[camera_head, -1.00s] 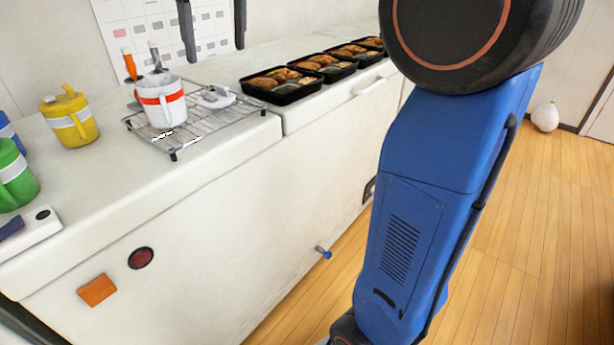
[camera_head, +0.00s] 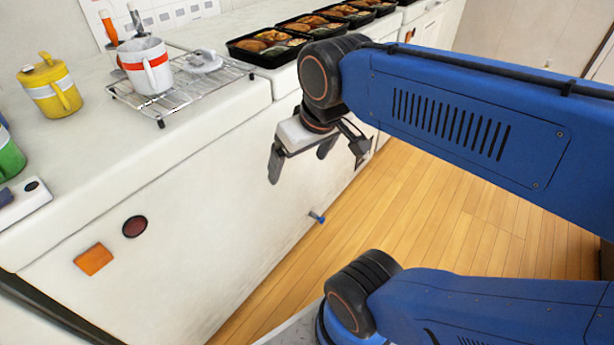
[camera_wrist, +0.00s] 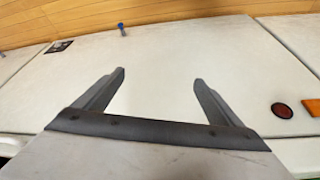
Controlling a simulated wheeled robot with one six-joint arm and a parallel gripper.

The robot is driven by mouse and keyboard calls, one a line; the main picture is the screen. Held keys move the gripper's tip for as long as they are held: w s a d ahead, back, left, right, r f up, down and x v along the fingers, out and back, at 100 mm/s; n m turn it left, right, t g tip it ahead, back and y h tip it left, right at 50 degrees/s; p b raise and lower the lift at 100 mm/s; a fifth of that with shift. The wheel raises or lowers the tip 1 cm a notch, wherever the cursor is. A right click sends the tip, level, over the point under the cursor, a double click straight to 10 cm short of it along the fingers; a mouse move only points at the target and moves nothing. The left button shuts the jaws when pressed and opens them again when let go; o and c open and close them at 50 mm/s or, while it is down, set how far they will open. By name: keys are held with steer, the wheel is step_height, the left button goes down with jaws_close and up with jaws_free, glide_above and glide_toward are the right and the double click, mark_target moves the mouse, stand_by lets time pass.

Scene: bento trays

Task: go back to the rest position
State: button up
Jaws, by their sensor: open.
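My gripper (camera_head: 318,150) hangs in front of the white counter's front face in the head view, fingers pointing down, below the counter top's edge. It is open and empty. In the wrist view my gripper (camera_wrist: 158,88) shows its two dark fingers spread apart, with only the white cabinet front (camera_wrist: 190,60) between and beyond them. My blue arm is folded across the right side of the head view.
On the counter (camera_head: 60,150) stand a yellow mug (camera_head: 50,88), a white mug with a red band (camera_head: 146,66) on a wire rack (camera_head: 190,92), and several bento trays (camera_head: 268,58). A blue knob (camera_head: 317,217) juts from the cabinet front. Wood floor (camera_head: 400,200) is clear.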

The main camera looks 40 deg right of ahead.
steer(key=s+f, duration=0.2)
steer(key=f, duration=0.1)
steer(key=shift+s+d+f, duration=0.1)
steer(key=shift+d+f, duration=0.05)
steer(key=shift+f, duration=0.05)
